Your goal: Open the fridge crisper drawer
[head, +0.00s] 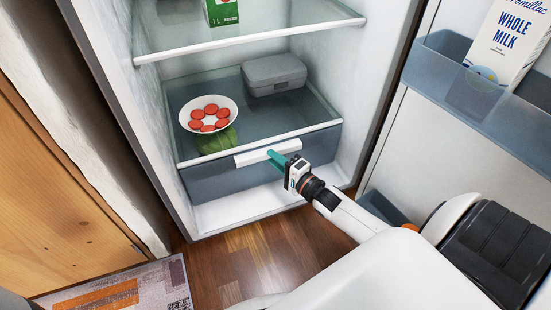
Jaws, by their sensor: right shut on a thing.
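The crisper drawer (222,180) is a blue-grey translucent bin at the bottom of the open fridge, under a glass shelf. It appears shut, with its front roughly flush with the shelf edge. Its white handle bar (251,157) runs along the top of the front. My right gripper (277,158) reaches in from the right, its teal fingers at the right part of the handle. They are shut on the handle, and the fingertips partly cover it. A green item, perhaps lettuce (217,141), shows through the glass. My left gripper is not in view.
A white bowl of red slices (208,113) and a grey lidded box (273,74) stand on the glass shelf (318,111) above the drawer. The open fridge door (425,130), with a milk carton (505,45), is at right. A wooden cabinet (50,190) stands left. Floor (258,255) in front is clear.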

